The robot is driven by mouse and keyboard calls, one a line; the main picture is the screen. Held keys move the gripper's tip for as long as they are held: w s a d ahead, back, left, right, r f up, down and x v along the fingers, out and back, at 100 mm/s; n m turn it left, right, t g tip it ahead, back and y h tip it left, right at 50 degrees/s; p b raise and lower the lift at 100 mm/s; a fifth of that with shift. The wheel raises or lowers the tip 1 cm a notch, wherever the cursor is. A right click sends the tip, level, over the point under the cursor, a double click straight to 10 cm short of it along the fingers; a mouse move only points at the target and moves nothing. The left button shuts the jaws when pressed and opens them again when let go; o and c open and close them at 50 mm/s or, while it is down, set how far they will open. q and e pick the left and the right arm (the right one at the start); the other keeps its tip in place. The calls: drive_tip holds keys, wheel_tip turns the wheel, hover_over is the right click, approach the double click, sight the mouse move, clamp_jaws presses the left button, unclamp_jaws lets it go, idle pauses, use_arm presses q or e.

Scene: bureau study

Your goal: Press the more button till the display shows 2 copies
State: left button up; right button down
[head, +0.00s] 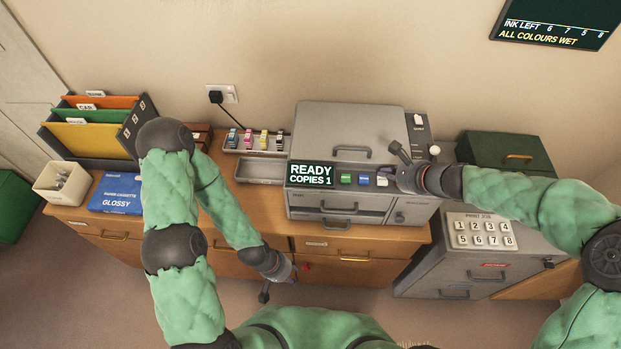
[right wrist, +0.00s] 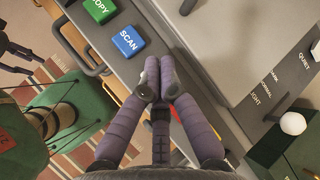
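The grey printer (head: 345,130) stands on the wooden bureau. Its display (head: 311,175) reads "READY COPIES 1". A green button (head: 346,178), a blue button (head: 364,180) and a pale button (head: 382,182) line its front panel. In the right wrist view the green one reads COPY (right wrist: 99,9) and the blue one SCAN (right wrist: 128,41). No label for the more button is readable. My right gripper (right wrist: 160,78) is shut and empty, its fingertips over the panel just right of SCAN; contact is unclear. My left gripper (head: 268,290) hangs low before the drawers; its fingers are unclear.
Ink bottles stand in a rack (head: 256,143) left of the printer. A blue paper pack (head: 115,193) and file folders (head: 95,125) are further left. A grey cabinet with a number keypad (head: 483,232) stands at right, near a dark green box (head: 510,150).

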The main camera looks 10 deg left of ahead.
sight(384, 182)
drive_tip(key=shift+f, duration=0.1)
idle(0.5)
drive_tip(key=shift+f+b, duration=0.35)
drive_tip(key=shift+b, duration=0.15)
drive_tip(key=shift+f+b, duration=0.4)
idle(0.5)
drive_tip(key=shift+r, duration=0.15)
drive_tip(key=shift+r+p, duration=0.75)
drive_tip(key=shift+p, duration=0.05)
wheel_tip(384, 182, up, 6)
drive_tip(key=p, duration=0.5)
